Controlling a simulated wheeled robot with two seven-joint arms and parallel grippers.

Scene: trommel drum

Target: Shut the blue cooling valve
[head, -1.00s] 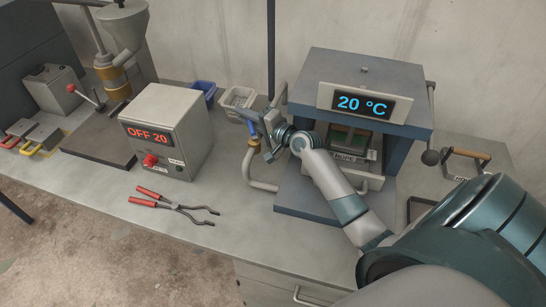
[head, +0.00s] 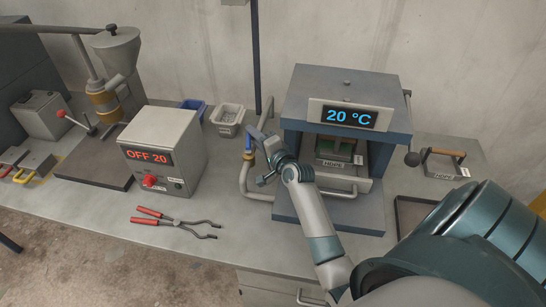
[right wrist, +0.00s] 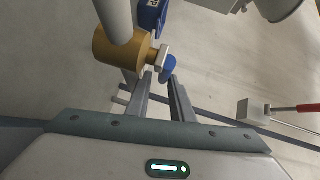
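The cooling valve has a brass body (head: 248,155) on a grey pipe left of the press. Its blue handle (head: 248,142) stands roughly upright above the body in the head view. In the right wrist view the brass body (right wrist: 122,47) is close up, and the blue handle (right wrist: 168,67) shows at the fingertips. My right gripper (right wrist: 160,82) is open, with a gap between its fingers. In the head view the right gripper (head: 263,157) is just right of the valve. Whether a finger touches the handle cannot be told. My left gripper is out of view.
The press (head: 345,90) reading 20 °C stands right of the valve. A control box (head: 185,140) reading OFF 20 is to the left. Red-handled tongs (head: 178,222) lie in front. A blue bin (head: 193,108) and a grey bin (head: 228,118) stand behind.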

